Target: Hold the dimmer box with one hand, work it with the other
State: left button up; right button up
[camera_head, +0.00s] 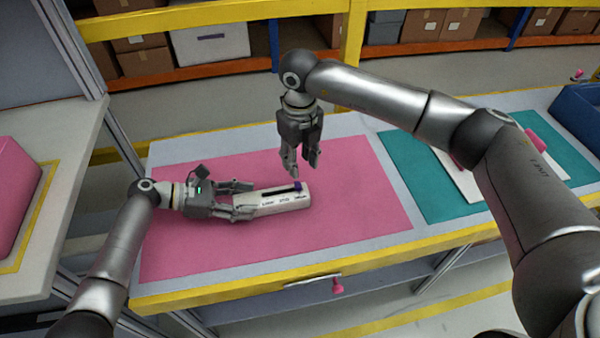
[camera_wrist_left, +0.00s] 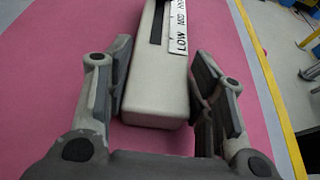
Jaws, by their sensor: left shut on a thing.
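The dimmer box (camera_head: 272,205) is a long off-white box with a dark slot along its top and a label strip beside it. It lies on the pink mat (camera_head: 350,190). LOW and MID read clearly in the left wrist view, where the box (camera_wrist_left: 158,88) lies between the fingers. A purple slider knob (camera_head: 297,186) sits at the slot's right end, near the last label. My left gripper (camera_head: 243,200) is shut on the box's left end. My right gripper (camera_head: 304,171) points down above the knob, fingers apart and empty; any contact is unclear.
A teal mat (camera_head: 440,185) with a white board (camera_head: 465,180) and a pink item lies on the right. A blue bin (camera_head: 578,115) stands at the far right. The table has a yellow front edge (camera_head: 320,270). The pink mat is otherwise clear.

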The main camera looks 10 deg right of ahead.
jog(key=shift+r, duration=2.1)
pick_arm(q)
jog(key=o, duration=1.4)
jog(key=shift+o, duration=0.2)
